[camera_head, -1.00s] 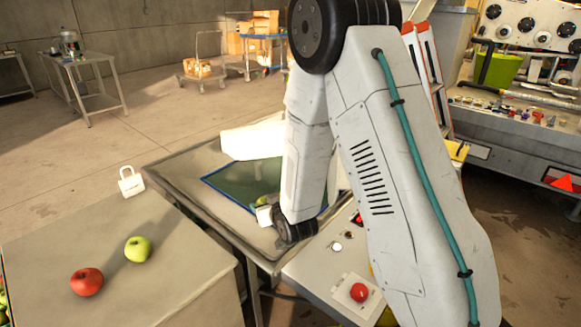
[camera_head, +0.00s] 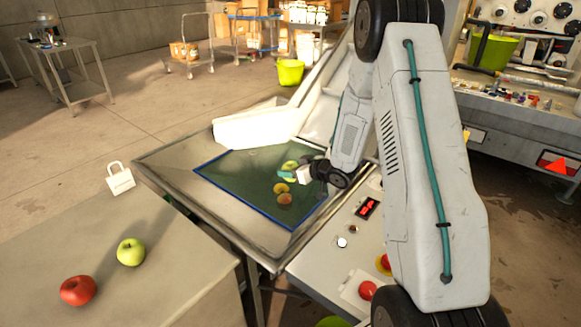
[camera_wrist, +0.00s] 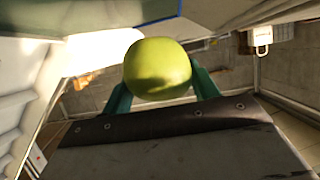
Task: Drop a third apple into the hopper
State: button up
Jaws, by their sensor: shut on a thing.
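My gripper (camera_head: 288,170) is shut on a yellow-green apple (camera_wrist: 157,66). In the wrist view the apple sits between the two teal fingers; it also shows at the fingertips in the head view (camera_head: 290,165). The gripper is over the dark green, blue-edged area (camera_head: 235,180) of the metal hopper (camera_head: 172,165). How far the held apple is above the surface I cannot tell.
A control panel (camera_head: 320,262) with red buttons adjoins the hopper. A white chute (camera_head: 255,127) stands behind.

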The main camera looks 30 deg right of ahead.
aim_at(291, 180)
jog(key=shift+a+f, duration=0.1)
jog(key=shift+f, duration=2.35)
jog(key=o, duration=1.1)
jog(key=shift+o, duration=0.2)
jog(key=shift+r, duration=0.25)
jog(key=r, duration=0.1)
jog(key=s+r, duration=0.1)
jog(key=r, duration=0.1)
jog(key=shift+s+a+r, duration=0.1)
jog(key=shift+s, duration=0.05)
jog(key=s+a+r, duration=0.1)
jog(key=s+a, duration=0.2)
jog(key=s, duration=1.1)
jog(key=shift+s+r, duration=0.15)
jog(key=shift+s, duration=0.1)
